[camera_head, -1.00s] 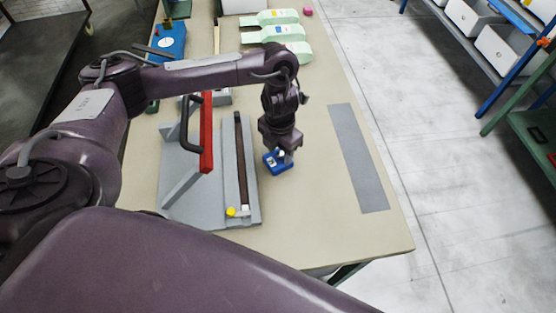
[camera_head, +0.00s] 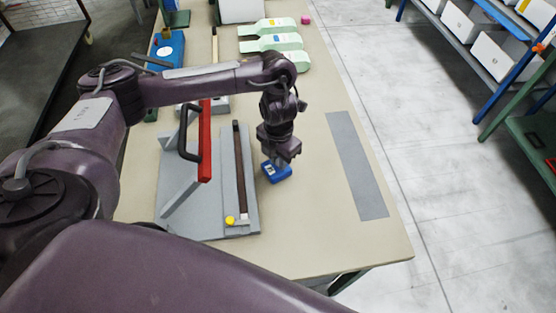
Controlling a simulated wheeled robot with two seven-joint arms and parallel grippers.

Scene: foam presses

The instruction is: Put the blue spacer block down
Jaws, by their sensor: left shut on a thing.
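The blue spacer block (camera_head: 277,174) is small, with a white and dark mark on its top. It is at the tabletop just right of the grey press base. My left gripper (camera_head: 278,163) points down from above and is shut on the block. The fingers partly hide the block's top. I cannot tell whether the block's underside touches the table. My right gripper does not show.
The grey press (camera_head: 190,205) with a red bar (camera_head: 205,140), black handle and yellow knob (camera_head: 229,220) stands left of the block. A grey strip (camera_head: 357,165) lies to the right. Pale green paddle-shaped pieces (camera_head: 270,43) lie farther back. Bare table (camera_head: 310,235) lies in front.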

